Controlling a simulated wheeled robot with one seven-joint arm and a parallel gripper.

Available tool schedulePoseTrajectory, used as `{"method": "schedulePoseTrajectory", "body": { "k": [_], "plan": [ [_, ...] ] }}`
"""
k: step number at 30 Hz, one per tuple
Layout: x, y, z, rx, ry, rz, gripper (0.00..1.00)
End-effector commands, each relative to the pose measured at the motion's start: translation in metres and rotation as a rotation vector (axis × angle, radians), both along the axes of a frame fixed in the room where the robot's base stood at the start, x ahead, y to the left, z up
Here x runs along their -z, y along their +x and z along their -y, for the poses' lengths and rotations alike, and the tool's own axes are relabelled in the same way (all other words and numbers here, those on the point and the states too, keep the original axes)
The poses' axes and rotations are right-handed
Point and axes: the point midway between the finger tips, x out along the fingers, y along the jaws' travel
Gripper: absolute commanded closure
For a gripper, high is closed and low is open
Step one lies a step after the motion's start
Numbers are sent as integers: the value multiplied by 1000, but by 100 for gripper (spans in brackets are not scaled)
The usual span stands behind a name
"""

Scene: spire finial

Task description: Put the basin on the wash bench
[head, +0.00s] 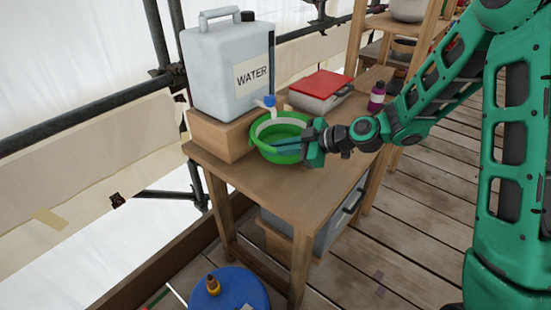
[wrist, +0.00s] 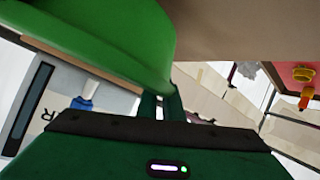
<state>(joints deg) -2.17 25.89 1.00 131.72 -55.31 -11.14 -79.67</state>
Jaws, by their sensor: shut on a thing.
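The green basin (head: 264,146) is over the wash bench (head: 250,183), just in front of the water container's blue tap (head: 269,101). My gripper (head: 296,146) is shut on the basin's right side in the head view. In the wrist view the basin (wrist: 105,35) fills the upper left, with my gripper (wrist: 165,105) at its rim. The basin looks about level and low over the bench top. I cannot tell whether its base touches the wood, as its underside is hidden.
The white water container (head: 228,75) stands on a wooden block (head: 215,137) at the bench's back left. A red-lidded box (head: 321,86) and a purple bottle (head: 377,97) stand at its far end. The bench's front is clear. A blue drum (head: 230,290) stands on the floor.

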Motion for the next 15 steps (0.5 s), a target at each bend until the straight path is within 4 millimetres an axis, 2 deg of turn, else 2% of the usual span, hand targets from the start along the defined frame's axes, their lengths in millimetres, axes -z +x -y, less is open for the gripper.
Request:
{"method": "schedulePoseTrajectory", "body": {
  "k": [7, 14, 15],
  "plan": [
    [32, 0, -2, -1, 1, -4, 100],
    [36, 0, -2, -2, 0, -1, 100],
    [36, 0, -1, -1, -1, -2, 89]
  ]
}}
